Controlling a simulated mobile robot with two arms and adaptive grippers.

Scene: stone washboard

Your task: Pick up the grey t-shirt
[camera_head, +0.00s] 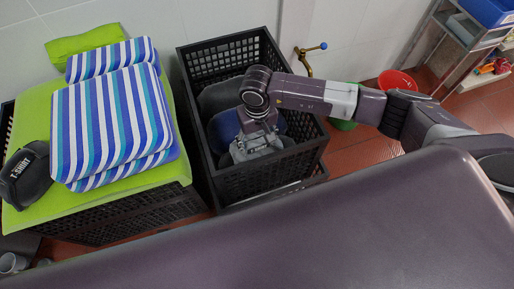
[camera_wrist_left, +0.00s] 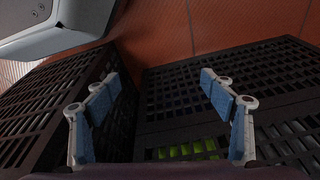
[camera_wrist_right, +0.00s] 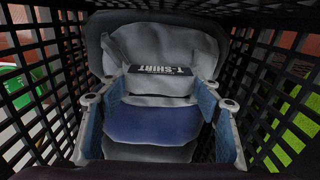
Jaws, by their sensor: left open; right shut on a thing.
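The grey t-shirt (camera_wrist_right: 172,88), folded and carrying a dark "T-SHIRT" label, shows in the right wrist view inside a black crate (camera_head: 262,182). A blue folded cloth (camera_wrist_right: 152,124) shows just in front of it. My right gripper (camera_head: 255,148) reaches down into that crate. Its fingers (camera_wrist_right: 157,90) are closed against the two sides of the grey t-shirt. The fingertips' exact contact is partly hidden. My left gripper (camera_wrist_left: 160,85) is open and empty in the left wrist view, above dark lattice crates. The left gripper does not show in the head view.
Another black crate (camera_head: 120,222) at the left carries a green cloth (camera_head: 165,175), striped cushions (camera_head: 110,118) and a dark "T-SHIRT" item (camera_head: 26,172). A brass tap (camera_head: 304,62) is on the wall. A red basin (camera_head: 397,82) and a shelf (camera_head: 462,50) stand at the right.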

